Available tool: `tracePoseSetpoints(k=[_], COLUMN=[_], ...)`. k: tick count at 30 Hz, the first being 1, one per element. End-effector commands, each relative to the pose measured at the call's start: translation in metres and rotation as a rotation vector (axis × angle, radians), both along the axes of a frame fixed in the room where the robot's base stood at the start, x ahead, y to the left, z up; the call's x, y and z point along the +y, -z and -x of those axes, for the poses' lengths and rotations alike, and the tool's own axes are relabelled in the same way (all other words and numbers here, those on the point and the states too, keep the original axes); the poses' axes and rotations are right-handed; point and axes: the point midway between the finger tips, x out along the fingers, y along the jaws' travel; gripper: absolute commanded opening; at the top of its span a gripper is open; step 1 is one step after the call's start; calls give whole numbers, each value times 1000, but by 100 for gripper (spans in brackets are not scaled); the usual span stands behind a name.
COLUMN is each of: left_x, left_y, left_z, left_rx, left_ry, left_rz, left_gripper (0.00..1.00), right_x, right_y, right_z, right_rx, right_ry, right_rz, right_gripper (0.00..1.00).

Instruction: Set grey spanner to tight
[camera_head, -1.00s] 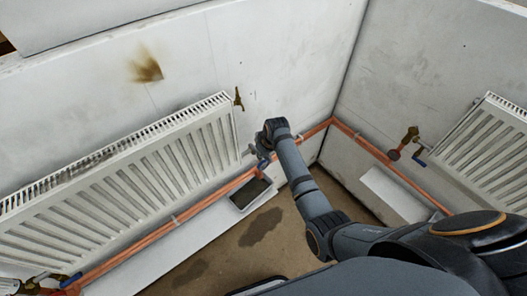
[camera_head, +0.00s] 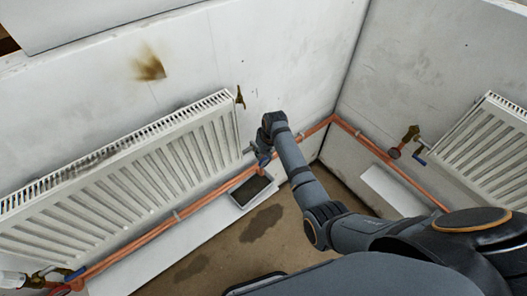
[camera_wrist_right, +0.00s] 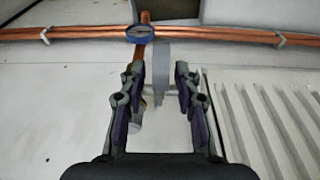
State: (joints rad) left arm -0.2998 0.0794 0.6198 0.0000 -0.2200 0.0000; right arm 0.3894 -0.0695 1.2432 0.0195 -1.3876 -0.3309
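A flat grey bar (camera_wrist_right: 161,62), which looks like the grey spanner, hangs beside the copper pipe in the right wrist view. My right gripper (camera_wrist_right: 160,75) is open, with one finger on each side of the bar. A gap shows between the bar and the right finger; contact with the left finger is unclear. A blue ring (camera_wrist_right: 141,33) sits on the pipe just beyond. In the head view my right gripper (camera_head: 261,155) is at the pipe by the left radiator's right end, mostly hidden behind its wrist. The spanner cannot be made out there. My left gripper is not in view.
The left radiator (camera_head: 130,165) hangs close beside my right gripper. A dark tray (camera_head: 250,190) lies below it. Copper pipe (camera_head: 150,235) runs along both walls. Another radiator (camera_head: 490,150) with a brass valve (camera_head: 410,135) is on the right wall. Floor (camera_head: 270,230) shows below.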

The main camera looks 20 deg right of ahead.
Motion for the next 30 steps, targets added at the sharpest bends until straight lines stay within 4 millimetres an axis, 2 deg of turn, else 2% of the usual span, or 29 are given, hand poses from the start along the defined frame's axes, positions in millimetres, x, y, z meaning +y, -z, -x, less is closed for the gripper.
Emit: tracePoseSetpoints(k=[5, 8, 15, 21, 25, 30], left_x=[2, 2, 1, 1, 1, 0], left_y=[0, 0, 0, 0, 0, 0], left_z=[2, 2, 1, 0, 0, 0], left_rx=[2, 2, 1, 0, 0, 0], left_ry=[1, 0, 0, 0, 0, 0], left_rz=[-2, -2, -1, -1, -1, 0], left_gripper=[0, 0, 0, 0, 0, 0], right_x=[0, -1, -6, -10, -10, -11], right_y=[-2, -14, -70, -105, -115, -116], right_z=[0, 2, 16, 25, 28, 29], right_rx=[-1, -3, -5, -3, 0, 0], right_ry=[0, 0, 1, 0, 0, 0], right_rz=[1, 0, 0, 0, 1, 0], right_gripper=[32, 32, 32, 32, 32, 32])
